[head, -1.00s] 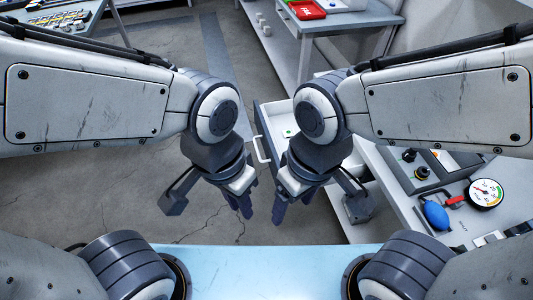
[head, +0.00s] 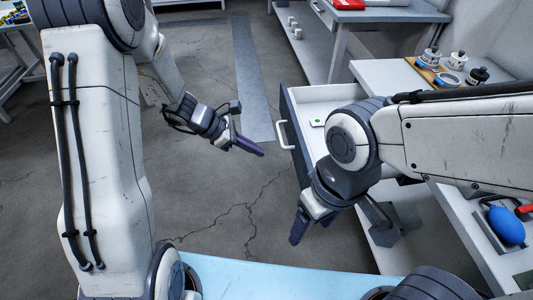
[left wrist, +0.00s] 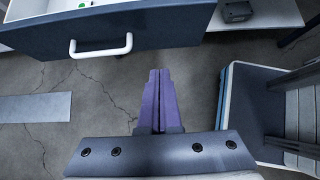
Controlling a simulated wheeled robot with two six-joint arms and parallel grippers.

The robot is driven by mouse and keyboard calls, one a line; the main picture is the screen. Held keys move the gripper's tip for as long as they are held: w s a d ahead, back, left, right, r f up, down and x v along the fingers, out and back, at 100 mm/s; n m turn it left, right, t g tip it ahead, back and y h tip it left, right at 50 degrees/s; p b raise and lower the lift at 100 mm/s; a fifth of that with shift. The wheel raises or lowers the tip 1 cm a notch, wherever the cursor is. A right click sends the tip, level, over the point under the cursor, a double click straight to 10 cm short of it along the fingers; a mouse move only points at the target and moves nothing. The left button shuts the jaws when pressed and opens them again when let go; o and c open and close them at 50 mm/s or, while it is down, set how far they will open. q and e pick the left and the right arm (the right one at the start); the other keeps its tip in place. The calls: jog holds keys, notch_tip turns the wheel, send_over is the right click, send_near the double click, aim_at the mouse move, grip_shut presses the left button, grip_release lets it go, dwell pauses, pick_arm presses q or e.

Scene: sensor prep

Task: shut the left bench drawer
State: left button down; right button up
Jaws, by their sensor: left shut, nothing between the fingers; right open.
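The bench drawer (head: 297,160) stands pulled out from the bench, with a dark blue front and a white bar handle (head: 284,135). A small white item with a green spot (head: 318,122) lies inside it. My left gripper (head: 258,151) is shut and empty, just left of the drawer front and apart from it, its fingers pointing towards it. In the left wrist view the drawer front (left wrist: 165,30) and handle (left wrist: 101,47) are ahead of the purple fingers (left wrist: 158,72), with floor between. My right gripper (head: 298,230) is open, fingers down, in front of the drawer; its arm hides part of the drawer.
Another table (head: 385,16) with a red tray stands behind. Bare cracked floor (head: 225,195) lies left of the drawer.

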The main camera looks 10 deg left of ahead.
aim_at(299, 164)
pick_arm(q)
jog(key=x, duration=0.3)
jog(key=d+r+b+x, duration=0.1)
jog(key=x, duration=0.6)
jog(key=shift+w+d+r, duration=0.15)
jog(key=shift+d, duration=0.2)
jog(key=shift+w+d, duration=0.15)
jog(key=shift+d, duration=0.35)
pick_arm(e)
jog(key=shift+f, duration=0.9)
